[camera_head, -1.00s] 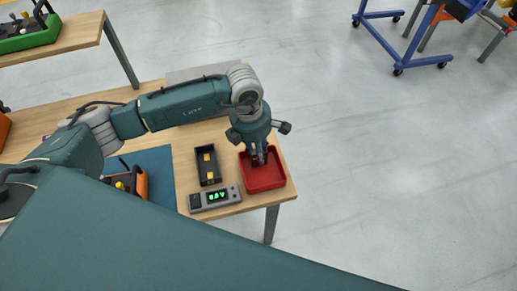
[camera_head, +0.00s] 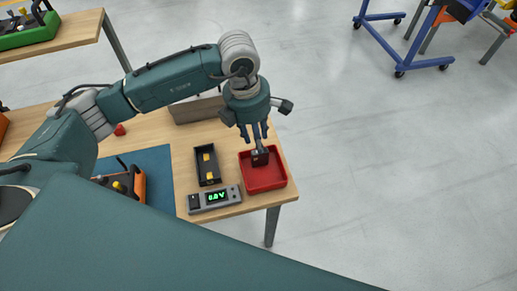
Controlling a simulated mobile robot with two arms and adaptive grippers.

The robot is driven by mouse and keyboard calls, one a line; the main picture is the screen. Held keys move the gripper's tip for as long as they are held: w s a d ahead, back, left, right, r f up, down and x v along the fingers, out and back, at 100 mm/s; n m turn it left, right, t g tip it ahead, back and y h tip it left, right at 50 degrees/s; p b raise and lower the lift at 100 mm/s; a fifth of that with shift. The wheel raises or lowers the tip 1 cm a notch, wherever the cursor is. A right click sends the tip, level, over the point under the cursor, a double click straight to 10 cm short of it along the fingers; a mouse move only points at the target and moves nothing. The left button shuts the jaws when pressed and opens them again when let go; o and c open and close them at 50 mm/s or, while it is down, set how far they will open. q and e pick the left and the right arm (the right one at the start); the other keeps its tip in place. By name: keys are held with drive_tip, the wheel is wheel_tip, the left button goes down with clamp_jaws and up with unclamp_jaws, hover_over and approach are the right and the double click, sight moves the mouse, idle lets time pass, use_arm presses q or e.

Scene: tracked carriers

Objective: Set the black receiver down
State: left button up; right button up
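A small dark block (camera_head: 260,158) sits in the red tray (camera_head: 280,182) at the right end of the wooden table. It may be the black receiver, but it is too small to tell. My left gripper (camera_head: 257,138) points down just above the block. Its fingers look spread, with the block below their tips. A black open box (camera_head: 207,180) with yellow parts lies on the table left of the tray. My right gripper is out of view.
A grey meter (camera_head: 214,199) with a green display lies in front of the black box. An orange-sided device (camera_head: 139,184) is on a blue mat (camera_head: 156,166). A grey panel (camera_head: 190,110) stands behind.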

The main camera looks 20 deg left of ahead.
sight(254, 151)
use_arm(q)
drive_tip(key=r, duration=0.3)
drive_tip(key=r+b, duration=0.1)
drive_tip(key=r, duration=0.1)
drive_tip(key=shift+s+a+r, duration=0.15)
drive_tip(key=shift+s+a, duration=0.05)
drive_tip(key=shift+a, duration=0.05)
